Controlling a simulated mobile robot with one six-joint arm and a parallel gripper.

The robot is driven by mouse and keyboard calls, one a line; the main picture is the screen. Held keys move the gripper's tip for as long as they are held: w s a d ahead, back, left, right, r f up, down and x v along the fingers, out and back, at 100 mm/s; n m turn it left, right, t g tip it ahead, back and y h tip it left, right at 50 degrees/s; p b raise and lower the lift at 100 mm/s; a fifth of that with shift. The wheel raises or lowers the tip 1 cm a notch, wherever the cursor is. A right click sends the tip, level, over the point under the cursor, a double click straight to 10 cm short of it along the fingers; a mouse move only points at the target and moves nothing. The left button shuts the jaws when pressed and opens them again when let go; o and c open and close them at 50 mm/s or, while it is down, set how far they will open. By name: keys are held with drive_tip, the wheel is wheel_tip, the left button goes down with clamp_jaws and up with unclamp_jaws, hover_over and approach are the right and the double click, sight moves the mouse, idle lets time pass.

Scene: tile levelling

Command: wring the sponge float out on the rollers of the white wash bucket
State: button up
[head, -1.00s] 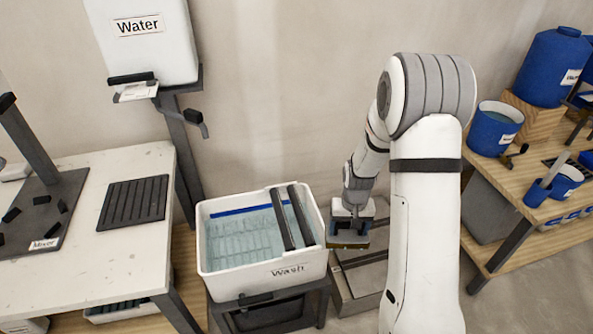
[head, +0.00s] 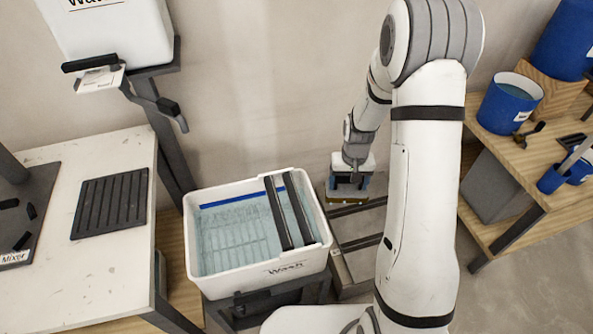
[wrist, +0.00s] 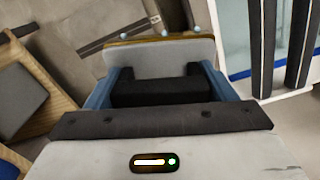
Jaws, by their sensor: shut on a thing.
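My gripper (head: 348,176) is shut on the sponge float. The float's brown-yellow sponge (head: 346,200) faces down and hangs in the air, just right of the white wash bucket (head: 225,278) and apart from it. In the wrist view my gripper (wrist: 160,88) grips the float's black handle, with the float's grey plate (wrist: 160,58) beyond and a strip of sponge at its far edge. Several small pale-blue dots, perhaps drops, show along that edge. Two dark rollers (head: 278,213) lie across the bucket's right side above the water; they also show at upper right in the wrist view (wrist: 299,45).
A metal frame with dark bars (head: 357,245) stands right of the bucket. A white table (head: 90,265) with a ribbed black mat (head: 110,203) is at left, below the water tank (head: 110,35). A wooden bench (head: 515,160) with blue buckets is at right.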

drive_tip(key=s+a+r+n+p, duration=0.1)
drive_tip(key=a+r+n, duration=0.15)
drive_tip(key=a, duration=0.45)
drive_tip(key=s+a+r+n, duration=0.1)
drive_tip(key=a+r, duration=0.3)
drive_tip(key=a, duration=0.3)
drive_tip(key=shift+s+a+f+b, duration=0.15)
drive_tip(key=shift+f+b, duration=0.45)
drive_tip(key=shift+f, duration=0.4)
drive_tip(key=shift+a+f+b, duration=0.1)
drive_tip(key=shift+f+b, duration=0.5)
drive_tip(key=shift+f, duration=0.35)
drive_tip(key=shift+s+a+f+b, duration=0.15)
drive_tip(key=shift+f+b, duration=0.45)
drive_tip(key=shift+f, duration=0.4)
drive_tip(key=shift+f+b, duration=0.45)
drive_tip(key=shift+f, duration=0.15)
